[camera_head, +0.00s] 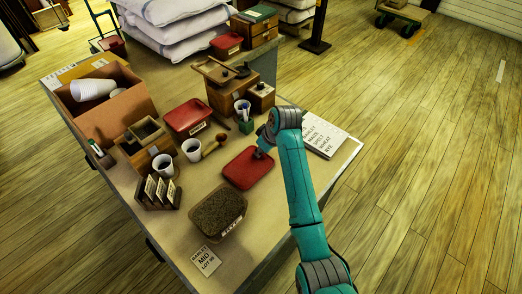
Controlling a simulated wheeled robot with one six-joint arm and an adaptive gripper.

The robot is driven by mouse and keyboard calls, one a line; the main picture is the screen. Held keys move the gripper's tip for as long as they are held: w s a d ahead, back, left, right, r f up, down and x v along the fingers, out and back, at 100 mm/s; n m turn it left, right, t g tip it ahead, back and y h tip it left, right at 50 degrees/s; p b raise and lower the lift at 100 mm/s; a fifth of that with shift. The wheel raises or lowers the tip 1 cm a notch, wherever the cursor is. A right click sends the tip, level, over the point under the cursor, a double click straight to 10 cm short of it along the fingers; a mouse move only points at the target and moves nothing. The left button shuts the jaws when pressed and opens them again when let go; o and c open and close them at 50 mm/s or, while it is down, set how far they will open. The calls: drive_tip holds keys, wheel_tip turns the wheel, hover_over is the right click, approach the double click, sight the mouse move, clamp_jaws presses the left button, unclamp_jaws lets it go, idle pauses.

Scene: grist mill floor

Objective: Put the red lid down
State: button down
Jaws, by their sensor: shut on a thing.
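The red lid (246,169) is a flat red rectangle with rounded corners, in the middle right of the table. My gripper (260,153) is at its far right part and is shut on it, with the fingers mostly hidden by my teal arm. I cannot tell whether the lid touches the tabletop or hangs a little above it. An open tray of dark grain (217,211) stands nearer the front, apart from the lid.
A red-lidded tray (188,117), white cups (191,150), a wooden scoop (214,144) and a small green holder (245,126) stand around the lid. A cardboard box (132,101) is at the left. A printed sheet (325,136) lies at the right edge. Bare tabletop (250,215) lies in front.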

drive_tip(key=c, duration=1.2)
unclamp_jaws()
drive_tip(key=shift+f, duration=0.1)
drive_tip(key=v, duration=1.2)
